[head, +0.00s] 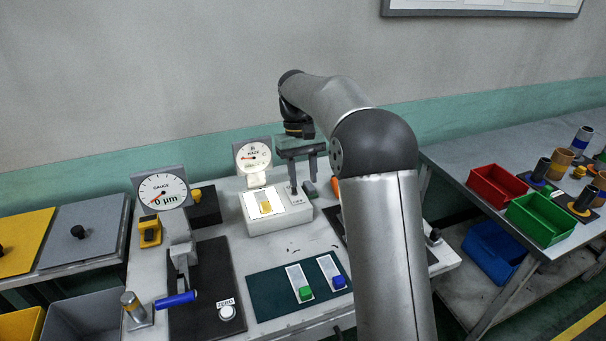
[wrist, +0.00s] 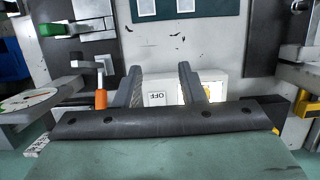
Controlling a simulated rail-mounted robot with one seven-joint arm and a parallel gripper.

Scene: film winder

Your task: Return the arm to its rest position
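My gripper (head: 303,179) hangs pointing down above the back of the bench, beside the white-faced dial marked HAZE (head: 254,155). Its two dark fingers are spread apart with nothing between them; in the wrist view my gripper (wrist: 160,74) is also open and empty. A white instrument box (head: 278,222) with a lit top and a yellow film piece (head: 265,207) is just left of and below my gripper. In the wrist view the box's OFF label (wrist: 157,97) shows between the fingers. Whether a finger touches the box cannot be told.
The gauge (head: 163,192) reading 0 µm stands to the left. A dark green mat (head: 270,311) holds two white cards, with green and blue grips. An orange handle (wrist: 101,99) stands close to one finger. Red (head: 497,187) and green (head: 541,219) bins sit on the right table.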

